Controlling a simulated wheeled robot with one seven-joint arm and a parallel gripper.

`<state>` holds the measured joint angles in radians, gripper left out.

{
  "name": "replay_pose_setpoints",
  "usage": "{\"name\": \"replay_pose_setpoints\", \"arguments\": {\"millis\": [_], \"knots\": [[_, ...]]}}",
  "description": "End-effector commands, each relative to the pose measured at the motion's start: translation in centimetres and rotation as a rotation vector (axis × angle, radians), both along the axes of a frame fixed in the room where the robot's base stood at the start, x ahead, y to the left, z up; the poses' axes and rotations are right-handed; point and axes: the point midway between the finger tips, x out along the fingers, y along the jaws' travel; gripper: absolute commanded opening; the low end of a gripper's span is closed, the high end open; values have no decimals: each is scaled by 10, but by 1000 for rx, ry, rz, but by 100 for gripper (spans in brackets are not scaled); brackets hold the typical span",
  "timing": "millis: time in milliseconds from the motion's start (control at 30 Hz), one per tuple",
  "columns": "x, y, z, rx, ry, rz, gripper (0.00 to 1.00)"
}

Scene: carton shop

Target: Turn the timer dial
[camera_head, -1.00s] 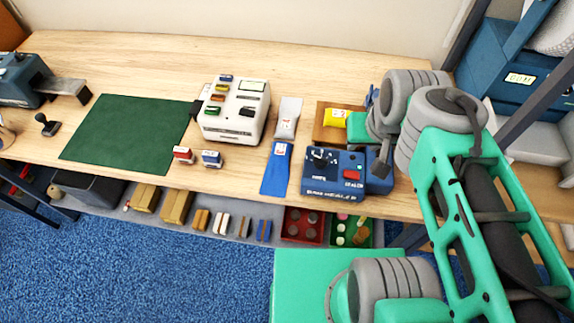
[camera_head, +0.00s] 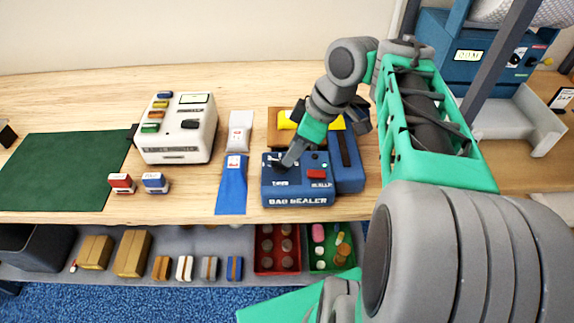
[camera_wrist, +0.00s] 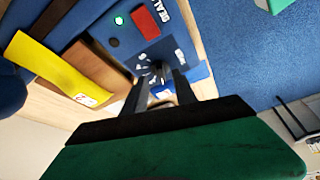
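The blue bag sealer (camera_head: 298,201) stands near the table's front edge. Its dark timer dial (camera_wrist: 157,72), ringed by white marks, shows in the wrist view; in the head view my gripper partly covers it. My gripper (camera_head: 289,160) points down at the dial from above right. In the wrist view its two dark fingers (camera_wrist: 157,84) are apart, one on each side of the dial. I cannot tell whether they touch it. A red button (camera_wrist: 145,23) and a lit green lamp (camera_wrist: 115,42) sit beside the dial on the panel.
A blue pouch (camera_head: 231,185) and a grey pouch (camera_head: 240,131) lie left of the sealer. A wooden tray (camera_head: 274,138) with a yellow pouch is behind it. A white label machine (camera_head: 178,151), two stamps and a green mat (camera_head: 62,170) are farther left.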

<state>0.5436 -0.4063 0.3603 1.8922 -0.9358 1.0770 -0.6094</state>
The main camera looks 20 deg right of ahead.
Motion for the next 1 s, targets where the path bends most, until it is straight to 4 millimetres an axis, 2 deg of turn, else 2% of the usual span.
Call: {"name": "replay_pose_setpoints", "arguments": {"millis": [33,200,500,900,1000], "knots": [[2,4,-13,2,3,2,34],[8,12,-33,1,1,0,34],[9,13,-38,-1,0,-4,34],[9,13,-38,0,0,-4,2],[9,13,-38,0,0,-4,0]]}}
